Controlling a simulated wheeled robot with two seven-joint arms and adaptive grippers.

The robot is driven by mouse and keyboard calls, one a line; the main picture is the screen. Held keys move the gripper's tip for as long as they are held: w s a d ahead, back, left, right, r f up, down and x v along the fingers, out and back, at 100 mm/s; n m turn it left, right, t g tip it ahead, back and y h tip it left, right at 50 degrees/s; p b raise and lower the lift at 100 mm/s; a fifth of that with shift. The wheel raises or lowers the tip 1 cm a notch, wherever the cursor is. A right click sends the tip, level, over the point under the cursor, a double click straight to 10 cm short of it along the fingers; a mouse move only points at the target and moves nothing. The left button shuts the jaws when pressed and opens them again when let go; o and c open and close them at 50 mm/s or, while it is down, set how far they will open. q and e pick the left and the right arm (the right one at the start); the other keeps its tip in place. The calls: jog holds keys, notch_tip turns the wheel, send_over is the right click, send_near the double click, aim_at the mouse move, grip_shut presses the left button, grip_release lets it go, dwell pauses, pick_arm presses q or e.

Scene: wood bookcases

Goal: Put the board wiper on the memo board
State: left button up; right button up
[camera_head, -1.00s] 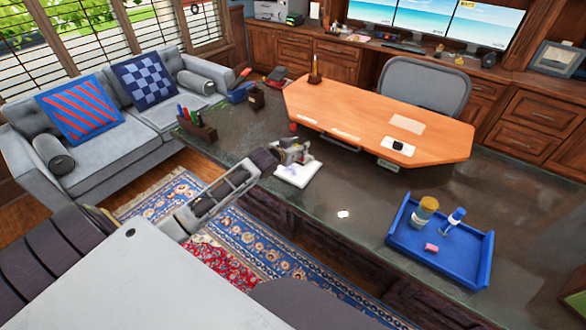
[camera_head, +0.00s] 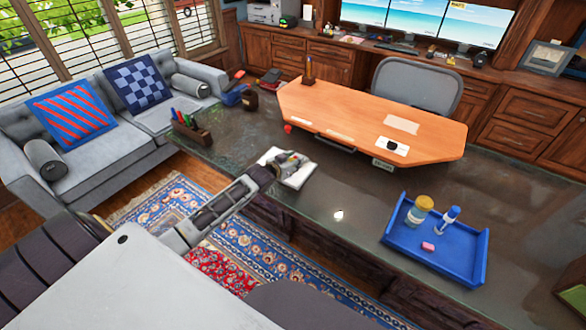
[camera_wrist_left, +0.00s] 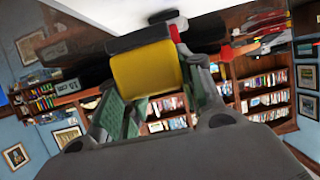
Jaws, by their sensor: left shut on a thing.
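The memo board (camera_head: 298,181) is a white square lying flat on the dark desk top, left of the middle in the head view. My left gripper (camera_head: 294,161) is over the board, covering part of it. In the left wrist view, the gripper (camera_wrist_left: 158,90) is shut on the board wiper (camera_wrist_left: 146,72), a yellow block with a dark grey side. Whether the wiper touches the board is hard to tell; it is mostly hidden by the gripper in the head view. My right gripper is not in view.
A blue tray (camera_head: 416,259) holding a jar, a bottle and a pink block is at the right. A raised orange wooden top (camera_head: 345,105) lies behind the board. A pen holder (camera_head: 190,130) stands at left. The dark desk between board and tray is mostly clear.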

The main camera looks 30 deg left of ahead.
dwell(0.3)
pick_arm(q)
jog(key=shift+f, duration=1.9)
jog(key=shift+f, duration=0.15)
jog(key=o, duration=1)
jog(key=shift+c, duration=0.2)
jog(key=shift+s+r, duration=0.1)
jog(key=shift+r, duration=0.1)
jog(key=shift+v, duration=5.9)
